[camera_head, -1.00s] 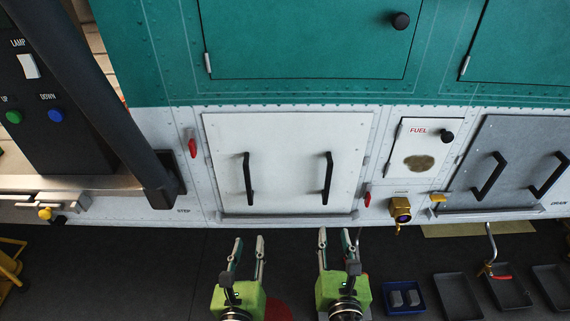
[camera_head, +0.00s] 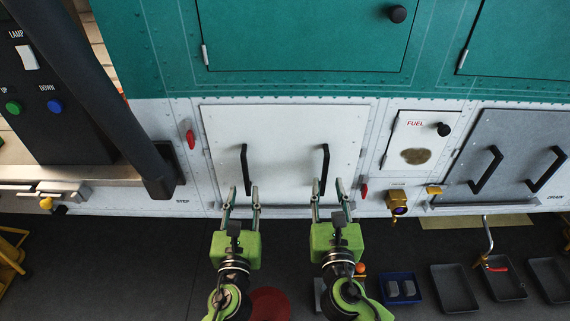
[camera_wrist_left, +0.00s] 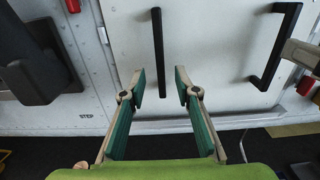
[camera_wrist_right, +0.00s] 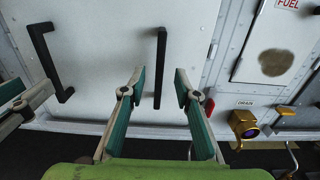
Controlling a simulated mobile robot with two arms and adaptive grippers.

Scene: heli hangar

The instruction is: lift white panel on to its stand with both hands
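The white panel (camera_head: 285,140) is set in the lower white band of the helicopter's side and has two upright black handles. My left gripper (camera_head: 240,190) is open, just below and in front of the left handle (camera_head: 246,168). In the left wrist view, the left handle (camera_wrist_left: 158,45) stands above the gap between the open fingers (camera_wrist_left: 158,85). My right gripper (camera_head: 328,184) is open at the lower end of the right handle (camera_head: 324,170). In the right wrist view, the right handle (camera_wrist_right: 160,65) reaches down between the open fingers (camera_wrist_right: 160,85). I cannot make out the panel's stand.
Red latches flank the panel, left (camera_head: 190,137) and right (camera_head: 364,190). A brass drain valve (camera_head: 398,203) and a grey panel (camera_head: 500,160) are to the right. A blue tray (camera_head: 402,290) and several dark trays (camera_head: 454,289) lie on the floor. A dark post (camera_head: 95,90) stands left.

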